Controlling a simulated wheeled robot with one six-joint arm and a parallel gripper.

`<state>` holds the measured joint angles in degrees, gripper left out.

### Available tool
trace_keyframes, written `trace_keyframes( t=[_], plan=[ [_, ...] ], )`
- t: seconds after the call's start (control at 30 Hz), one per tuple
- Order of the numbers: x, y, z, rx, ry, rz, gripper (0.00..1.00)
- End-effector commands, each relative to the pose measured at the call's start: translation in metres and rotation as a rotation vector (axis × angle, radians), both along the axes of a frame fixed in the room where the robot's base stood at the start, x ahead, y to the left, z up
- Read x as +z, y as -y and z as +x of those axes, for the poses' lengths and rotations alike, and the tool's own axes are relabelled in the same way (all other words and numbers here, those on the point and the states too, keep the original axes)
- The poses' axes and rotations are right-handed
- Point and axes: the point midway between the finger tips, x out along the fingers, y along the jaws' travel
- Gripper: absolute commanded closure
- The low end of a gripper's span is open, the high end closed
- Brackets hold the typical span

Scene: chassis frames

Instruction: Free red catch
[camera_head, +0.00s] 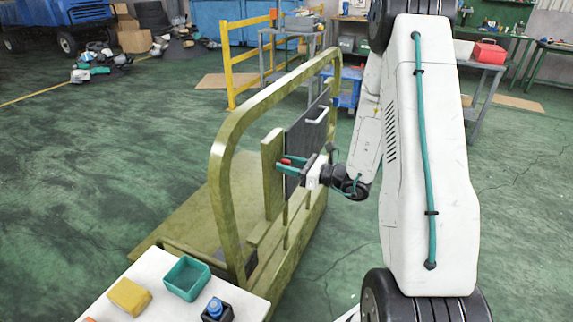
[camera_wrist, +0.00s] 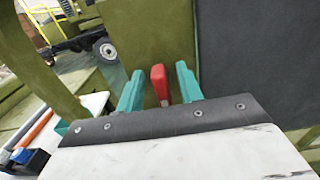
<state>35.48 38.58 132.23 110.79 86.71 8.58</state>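The red catch (camera_head: 286,161) is a small red piece on the frame's olive and dark grey panel side. In the wrist view the red catch (camera_wrist: 159,84) stands upright between the two teal fingers of my gripper (camera_wrist: 159,70). A narrow gap shows on each side, so the fingers are apart and not closed on it. In the head view my gripper (camera_head: 283,164) reaches left to the panel, its fingers at the catch. The foot of the catch is hidden behind the gripper's dark edge in the wrist view.
A curved olive frame (camera_head: 217,165) arches close around my gripper. A dark panel (camera_head: 306,132) with a pale handle (camera_head: 317,116) is right beside it. A white table (camera_head: 150,268) with a teal bin (camera_head: 186,279) and a yellow block (camera_head: 129,296) stands at front left. Green floor lies open left.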

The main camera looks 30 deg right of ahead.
Motion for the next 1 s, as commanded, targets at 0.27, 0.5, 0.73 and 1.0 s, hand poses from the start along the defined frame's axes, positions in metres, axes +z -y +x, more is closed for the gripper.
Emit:
trace_keyframes(
  t=[0.27,0.5,0.73,1.0],
  plan=[
    [0.0000,-0.0047,0.0067,0.001,-0.001,-0.001,0.64],
    [0.0000,-0.0047,0.0065,0.001,0.000,0.000,1.00],
    [0.0000,-0.0046,0.0063,0.001,0.003,-0.005,1.00],
    [-0.0001,-0.0053,0.0057,0.000,0.051,-0.078,1.00]
  ],
)
